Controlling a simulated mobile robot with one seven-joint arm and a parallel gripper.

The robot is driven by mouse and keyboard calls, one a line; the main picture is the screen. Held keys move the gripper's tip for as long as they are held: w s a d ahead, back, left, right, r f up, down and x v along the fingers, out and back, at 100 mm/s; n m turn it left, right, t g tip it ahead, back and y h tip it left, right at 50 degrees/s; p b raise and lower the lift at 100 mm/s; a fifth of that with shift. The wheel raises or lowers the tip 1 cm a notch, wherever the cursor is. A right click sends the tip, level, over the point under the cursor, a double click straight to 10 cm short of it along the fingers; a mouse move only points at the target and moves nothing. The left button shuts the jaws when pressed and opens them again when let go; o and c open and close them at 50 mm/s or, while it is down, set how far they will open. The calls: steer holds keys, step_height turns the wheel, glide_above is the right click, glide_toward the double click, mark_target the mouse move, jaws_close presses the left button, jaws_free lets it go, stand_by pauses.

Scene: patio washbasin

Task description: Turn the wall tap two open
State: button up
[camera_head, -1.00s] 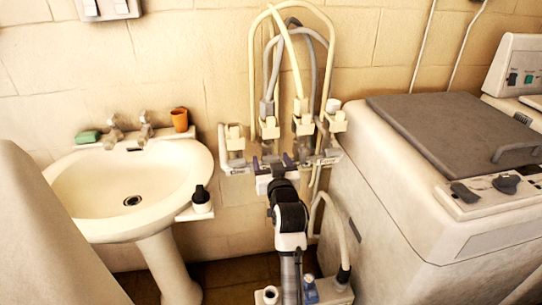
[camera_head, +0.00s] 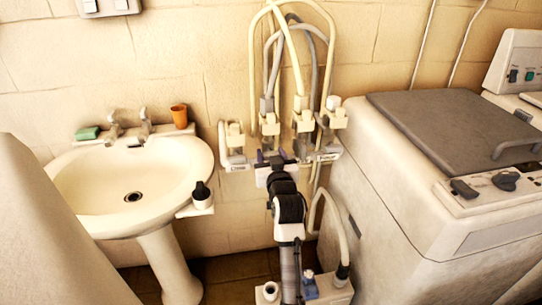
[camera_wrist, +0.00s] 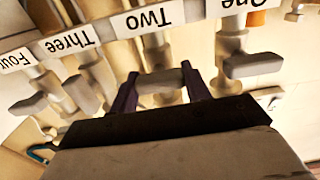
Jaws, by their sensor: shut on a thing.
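Wall tap two (camera_wrist: 156,52) is under the plate marked "Two" (camera_wrist: 150,18) in the wrist view, which shows the row upside down. Its grey lever handle (camera_wrist: 160,81) lies crosswise between the two dark purple fingers of my gripper (camera_wrist: 160,73). My gripper is shut on this handle, one finger at each end. In the head view my gripper (camera_head: 272,156) is at the tap row, below the second tap from the left (camera_head: 270,124). There my wrist and fingers hide the handle.
Tap one's handle (camera_wrist: 253,65) is close on one side and tap three's handle (camera_wrist: 82,94) on the other. Hoses (camera_head: 252,60) loop above the taps. A washbasin (camera_head: 90,185) stands left, a washing machine (camera_head: 400,190) right.

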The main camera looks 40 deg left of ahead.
steer(key=shift+o, duration=0.2)
steer(key=shift+f+n+b, duration=0.1)
steer(key=shift+n+b, duration=0.2)
steer(key=n+b, duration=0.2)
steer(key=shift+n, duration=0.4)
steer(key=shift+n+b, duration=1.1)
steer(key=shift+n, duration=0.8)
steer(key=o, duration=1)
steer(key=shift+c, duration=0.2)
steer(key=b+v, duration=0.3)
steer(key=v, duration=1)
steer(key=shift+s+d, duration=0.2)
steer(key=shift+s, duration=0.15)
